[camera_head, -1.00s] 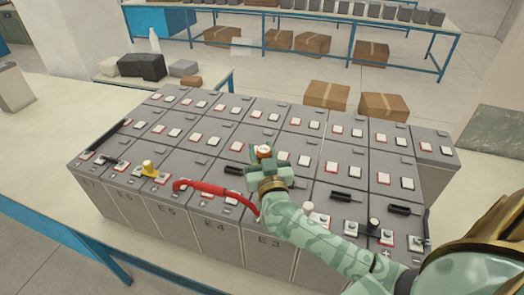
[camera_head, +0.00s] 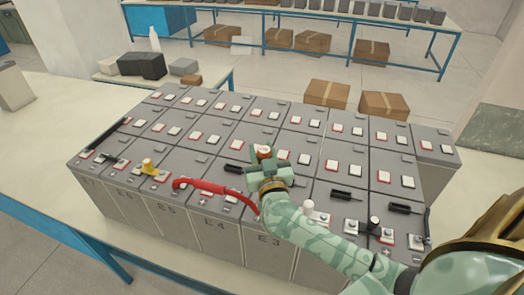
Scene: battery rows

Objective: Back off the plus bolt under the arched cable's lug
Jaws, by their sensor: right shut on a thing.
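The arched red cable (camera_head: 214,188) rises over the front row of batteries. Its left end comes down near the block marked E5. Its right end runs down beside my right forearm, and the bolt under its lug cannot be made out. My right gripper (camera_head: 263,162) is above the batteries, behind the cable's right part. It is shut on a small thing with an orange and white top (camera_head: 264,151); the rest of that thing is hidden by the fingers. My left gripper is not in view.
A yellow cap (camera_head: 148,166) stands at front left, a white knob (camera_head: 308,206) and a dark knob (camera_head: 373,222) at front right. Black links (camera_head: 347,195) lie between terminals.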

